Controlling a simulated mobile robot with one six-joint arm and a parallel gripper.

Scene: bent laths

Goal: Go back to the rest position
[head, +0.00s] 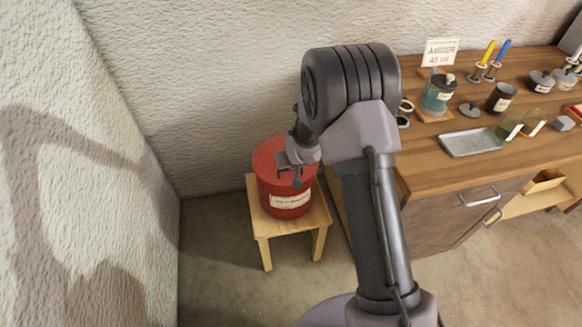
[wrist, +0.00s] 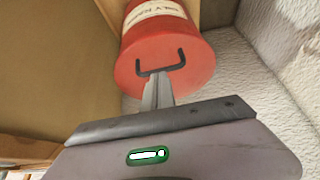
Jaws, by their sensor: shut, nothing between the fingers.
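My gripper (head: 298,183) is at the end of my bent arm, over the front of the red canister (head: 291,204) in the head view. In the wrist view my gripper's fingers (wrist: 158,80) are together, with nothing seen between them. Their tips appear close to the dark handle (wrist: 160,62) on the canister (wrist: 190,50); I cannot tell whether they touch it. The canister stands upright with a pale label on its side. My arm's upper links hide part of the wall and the counter's left end.
The canister stands on a small wooden stool (head: 258,222) in the corner between two rough walls. At right is a wooden counter (head: 425,172) with a metal tray (head: 471,142), a sign (head: 440,52), jars and candles. A drawer below stands open. Floor before the stool is clear.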

